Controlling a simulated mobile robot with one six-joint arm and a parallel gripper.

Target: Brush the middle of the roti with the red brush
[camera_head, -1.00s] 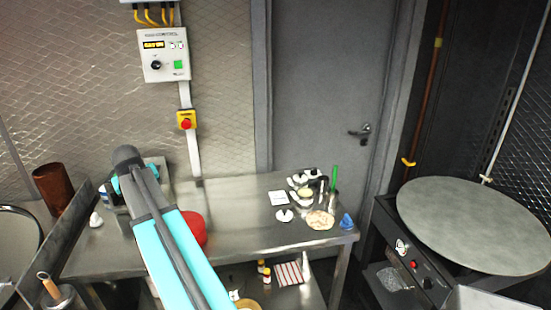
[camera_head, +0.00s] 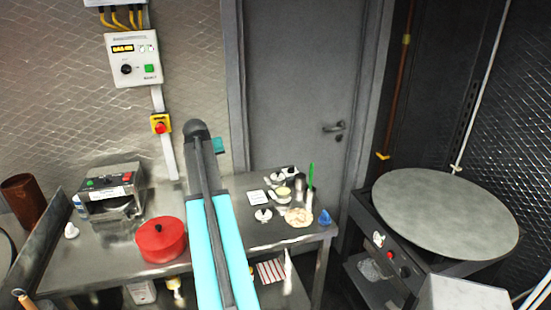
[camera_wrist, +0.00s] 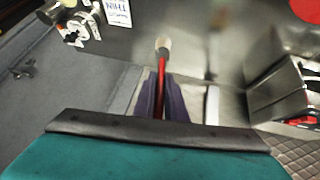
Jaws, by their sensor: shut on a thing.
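The red brush (camera_wrist: 162,75) is in my gripper (camera_wrist: 162,100) in the wrist view. Its red handle runs between the two dark fingers and its pale bristle end points away from me, above the steel table (camera_head: 250,228). The fingers are shut on the handle. In the head view my arm hides the brush and the fingers. A pale, patchy round thing, which looks like the roti (camera_head: 298,217), lies near the table's right front corner. The brush tip is apart from it.
A red pot (camera_head: 162,240) and a steel appliance (camera_head: 112,192) stand on the table's left part. White dishes, a green-handled tool (camera_head: 310,177) and a blue thing (camera_head: 325,217) surround the roti. A large round griddle (camera_head: 445,215) stands at the right.

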